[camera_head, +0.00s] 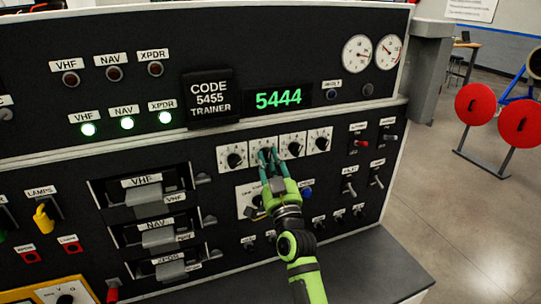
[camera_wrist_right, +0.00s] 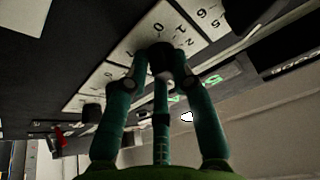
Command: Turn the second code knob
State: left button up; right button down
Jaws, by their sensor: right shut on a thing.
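Four white code-knob plates with black knobs sit in a row on the black panel. The first code knob (camera_head: 234,160) is left of my right gripper, and the third (camera_head: 294,148) and fourth (camera_head: 321,143) are to its right. My right gripper (camera_head: 268,153) reaches up to the second plate, its fingers shut around the second code knob (camera_wrist_right: 161,57). The green display (camera_head: 278,98) reads 5444. The sign (camera_head: 209,97) beside it reads CODE 5455 TRAINER. My left gripper is not in view.
Switches (camera_head: 348,187) stand right of and below the knobs. VHF, NAV and XPDR units with handles (camera_head: 145,194) protrude at the left. A grey ledge (camera_head: 370,270) runs along the bottom. A red-disc stand (camera_head: 475,103) is on the floor at right.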

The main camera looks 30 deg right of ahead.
jog(key=shift+m+h+p, duration=0.3)
jog(key=shift+m+h, duration=0.1)
jog(key=shift+m, duration=0.5)
jog(key=shift+g, duration=0.3)
jog(key=c, duration=1.3)
grip_release()
jog(key=v, duration=1.2)
jog(key=shift+a, duration=0.1)
jog(key=shift+f, duration=0.1)
